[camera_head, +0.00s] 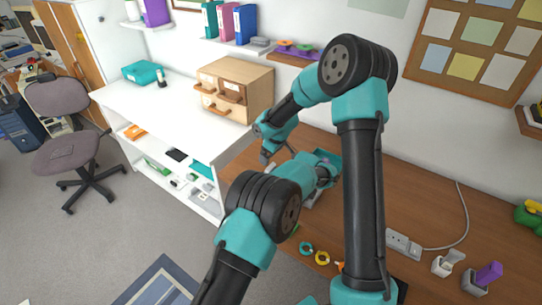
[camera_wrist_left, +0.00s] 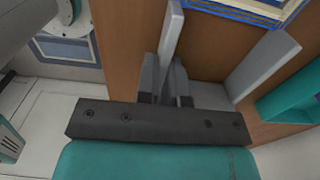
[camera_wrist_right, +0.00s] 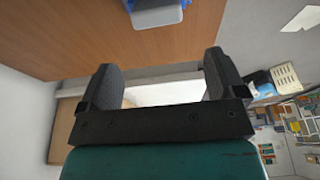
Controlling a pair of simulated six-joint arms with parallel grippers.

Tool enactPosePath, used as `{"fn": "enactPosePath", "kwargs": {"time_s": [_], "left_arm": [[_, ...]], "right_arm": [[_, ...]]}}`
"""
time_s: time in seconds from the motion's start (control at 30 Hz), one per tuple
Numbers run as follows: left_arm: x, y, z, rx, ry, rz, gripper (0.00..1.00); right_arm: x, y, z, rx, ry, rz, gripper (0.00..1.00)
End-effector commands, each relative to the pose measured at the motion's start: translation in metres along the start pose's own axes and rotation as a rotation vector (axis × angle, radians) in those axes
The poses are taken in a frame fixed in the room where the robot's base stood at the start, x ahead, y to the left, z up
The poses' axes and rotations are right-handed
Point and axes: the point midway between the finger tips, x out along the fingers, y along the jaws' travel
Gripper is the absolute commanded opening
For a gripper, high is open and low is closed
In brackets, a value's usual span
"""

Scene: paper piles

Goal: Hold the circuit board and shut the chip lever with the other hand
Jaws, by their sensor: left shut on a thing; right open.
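In the left wrist view my left gripper (camera_wrist_left: 165,80) is shut on a thin grey upright plate (camera_wrist_left: 171,36). A second grey plate (camera_wrist_left: 262,66) leans to its right. In the head view my left gripper (camera_head: 325,177) is low over the brown desk, largely hidden by its own arm. I cannot clearly make out the circuit board or its chip lever; the area under the left gripper is covered. My right gripper (camera_wrist_right: 162,82) is open and empty in the right wrist view. In the head view it (camera_head: 265,154) hangs beside the white shelf unit.
The white shelf unit (camera_head: 165,105) stands at left with a wooden drawer box (camera_head: 245,88) on top. On the brown desk (camera_head: 440,225) are teal and yellow rings (camera_head: 322,258), a power strip (camera_head: 402,243) and small holders (camera_head: 448,264).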

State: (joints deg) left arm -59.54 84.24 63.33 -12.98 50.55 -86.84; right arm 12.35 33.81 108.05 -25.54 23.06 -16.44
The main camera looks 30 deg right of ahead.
Motion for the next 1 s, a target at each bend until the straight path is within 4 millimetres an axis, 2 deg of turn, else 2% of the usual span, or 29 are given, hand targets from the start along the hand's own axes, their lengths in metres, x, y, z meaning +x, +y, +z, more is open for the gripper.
{"fn": "enactPosePath", "kwargs": {"time_s": [0.27, 0.7, 1.0], "left_arm": [[0.000, 0.000, 0.000, 0.000, 0.000, 0.000, 0.00], [0.000, 0.000, 0.000, 0.000, 0.000, 0.000, 0.00], [0.000, 0.000, 0.000, 0.000, 0.000, 0.000, 0.00]], "right_arm": [[-0.001, 0.000, -0.001, -0.001, -0.017, -0.002, 0.89], [-0.019, 0.000, -0.013, 0.000, -0.243, -0.001, 0.89], [-0.023, 0.000, -0.014, 0.001, -0.276, 0.001, 0.89]]}}
